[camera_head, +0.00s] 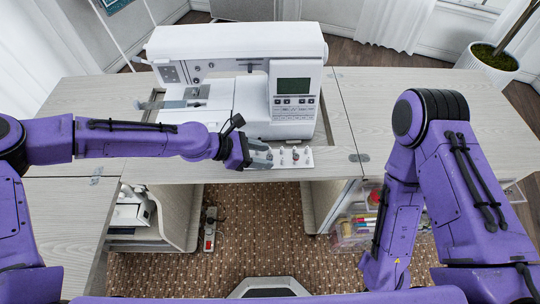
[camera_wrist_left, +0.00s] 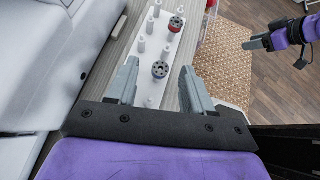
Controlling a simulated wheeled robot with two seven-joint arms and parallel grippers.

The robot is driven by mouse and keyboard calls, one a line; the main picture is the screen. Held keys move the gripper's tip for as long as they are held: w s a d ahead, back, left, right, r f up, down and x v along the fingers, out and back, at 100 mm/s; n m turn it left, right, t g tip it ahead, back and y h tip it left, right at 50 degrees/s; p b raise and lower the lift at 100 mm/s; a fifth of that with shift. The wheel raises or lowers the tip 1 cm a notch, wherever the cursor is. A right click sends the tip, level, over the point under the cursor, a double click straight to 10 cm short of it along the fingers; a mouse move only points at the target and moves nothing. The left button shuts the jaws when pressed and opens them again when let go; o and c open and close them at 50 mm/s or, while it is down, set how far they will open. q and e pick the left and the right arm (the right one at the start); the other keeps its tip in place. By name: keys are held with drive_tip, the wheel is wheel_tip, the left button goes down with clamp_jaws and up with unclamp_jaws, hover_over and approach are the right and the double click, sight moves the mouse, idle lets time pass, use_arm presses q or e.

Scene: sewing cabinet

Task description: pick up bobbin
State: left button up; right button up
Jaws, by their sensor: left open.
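A white peg rack (camera_head: 293,158) lies on the front edge of the table, before the sewing machine; it also shows in the left wrist view (camera_wrist_left: 152,92). A dark grey bobbin (camera_wrist_left: 160,69) sits on one of its pegs. A red-and-dark bobbin (camera_wrist_left: 176,23) sits on a peg farther along. My left gripper (camera_head: 262,155) is at the rack's left end. In the left wrist view its open, empty fingers (camera_wrist_left: 158,76) straddle the rack, with the grey bobbin between or just beyond the tips. My right gripper (camera_wrist_left: 258,42) shows at the upper right, away from the rack.
The white sewing machine (camera_head: 235,75) stands close behind the rack. Bare tabletop (camera_head: 430,100) lies to the right. A clear bin of coloured items (camera_head: 352,225) is under the table's right side. The table's front edge runs just before the rack.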

use_arm(q)
clamp_jaws()
